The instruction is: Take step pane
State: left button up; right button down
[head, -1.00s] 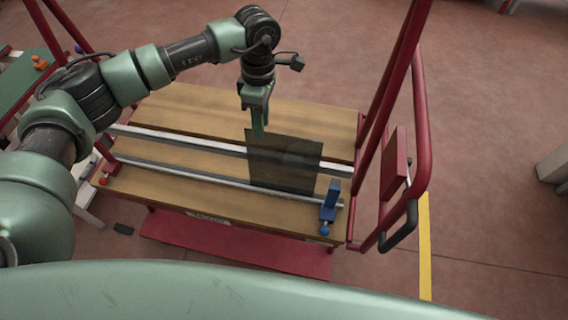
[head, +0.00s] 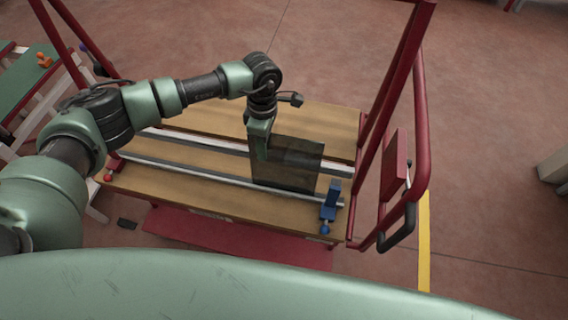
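The dark, see-through step pane (head: 290,166) stands upright on the wooden cart deck, at the front metal rail. My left gripper (head: 262,150) points down at the pane's left edge, with its fingers overlapping that edge in the picture. Whether the fingers are open or shut on the pane cannot be made out. My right gripper is not in view.
A wooden deck (head: 215,120) with two long metal rails (head: 190,171) carries the pane. A blue clamp (head: 330,203) stands right of the pane. Red cart posts (head: 388,95) rise on the right. A green-topped table (head: 25,78) is at the left.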

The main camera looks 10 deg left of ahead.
pick_arm(q)
grip_shut()
jog(key=shift+w+r, duration=0.1)
dwell(1.2)
